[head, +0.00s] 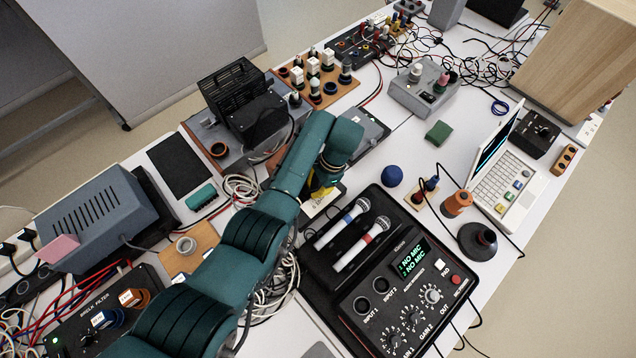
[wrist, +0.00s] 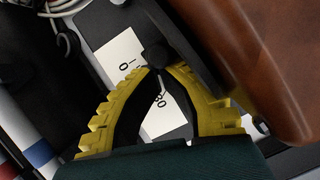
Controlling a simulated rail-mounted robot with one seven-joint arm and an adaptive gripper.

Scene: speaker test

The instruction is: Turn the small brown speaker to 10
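Where the knob points cannot be told. The brown body (wrist: 285,60) of the small speaker fills the upper right of the wrist view. In the head view, my gripper (head: 323,191) is mostly behind my green arm, and only a brown sliver of the speaker (head: 268,154) shows.
A black microphone case (head: 312,252) with two microphones (head: 350,225) lies just right of my gripper. White cables (head: 240,187) coil to the left. A black device (head: 240,95) stands behind my arm. A laptop (head: 500,185) and a large wooden box (head: 575,55) stand farther right.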

